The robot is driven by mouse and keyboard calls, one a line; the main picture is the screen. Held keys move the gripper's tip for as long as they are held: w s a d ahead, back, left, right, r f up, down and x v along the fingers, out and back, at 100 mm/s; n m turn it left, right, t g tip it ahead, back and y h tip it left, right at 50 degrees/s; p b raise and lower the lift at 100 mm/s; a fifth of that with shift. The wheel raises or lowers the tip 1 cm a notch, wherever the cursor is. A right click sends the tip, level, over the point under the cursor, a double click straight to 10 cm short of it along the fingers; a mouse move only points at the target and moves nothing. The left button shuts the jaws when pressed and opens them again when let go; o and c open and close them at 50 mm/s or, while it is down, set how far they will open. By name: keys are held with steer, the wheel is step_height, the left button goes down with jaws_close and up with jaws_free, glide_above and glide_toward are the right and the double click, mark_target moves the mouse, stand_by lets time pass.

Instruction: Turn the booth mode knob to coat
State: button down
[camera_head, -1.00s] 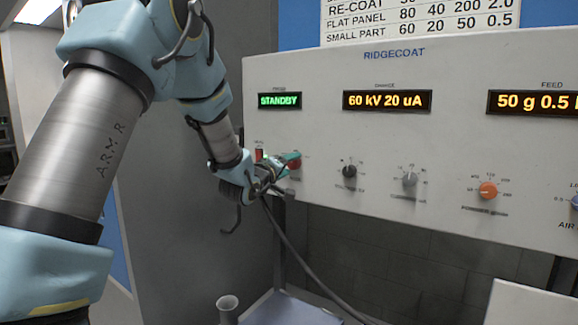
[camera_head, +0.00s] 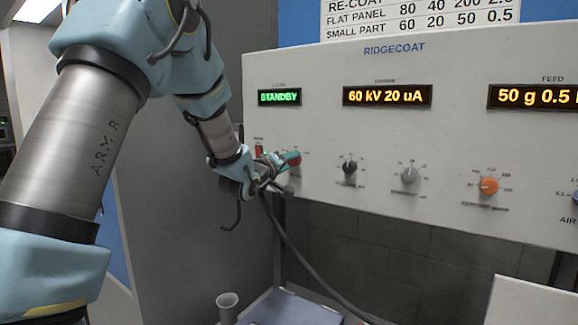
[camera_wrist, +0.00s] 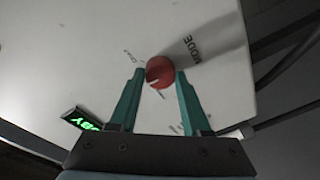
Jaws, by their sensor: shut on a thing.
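The red mode knob (camera_wrist: 160,72) is between the two teal fingertips of my gripper (camera_wrist: 161,76) in the wrist view, and the fingers are closed on its sides. The word MODE is printed to its right, and a small label that seems to read COAT is at its upper left. A pale mark shows on the knob's lower edge; which setting it points at is unclear. In the head view the knob (camera_head: 294,158) is partly hidden by my gripper (camera_head: 284,162). The green display (camera_head: 279,97) above reads STANDBY.
A small red switch (camera_head: 259,151) sits just left of the mode knob. To the right are a black knob (camera_head: 350,167), a grey knob (camera_head: 410,175) and an orange knob (camera_head: 489,186). A pale cup (camera_head: 228,306) stands below. Open space lies in front of the panel.

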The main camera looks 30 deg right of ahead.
steer(key=m+b, duration=0.1)
steer(key=b, duration=0.1)
steer(key=f+m+b, duration=0.1)
steer(key=m+b, duration=0.1)
steer(key=b, duration=0.1)
steer(key=m+b, duration=0.2)
steer(key=b, duration=0.2)
steer(key=shift+m+h+b, duration=0.3)
steer(key=shift+m+b, duration=0.1)
steer(key=m+b, duration=0.4)
steer(key=b, duration=0.1)
steer(key=shift+r+h, duration=0.15)
steer(key=shift+h, duration=0.15)
steer(key=shift+r+m+b, duration=0.1)
steer(key=shift+m+b, duration=0.7)
steer(key=shift+m, duration=0.2)
steer(key=shift+r, duration=0.1)
steer(key=shift+c, duration=1.8)
jaws_free()
steer(key=b+v, duration=0.2)
steer(key=v, duration=0.9)
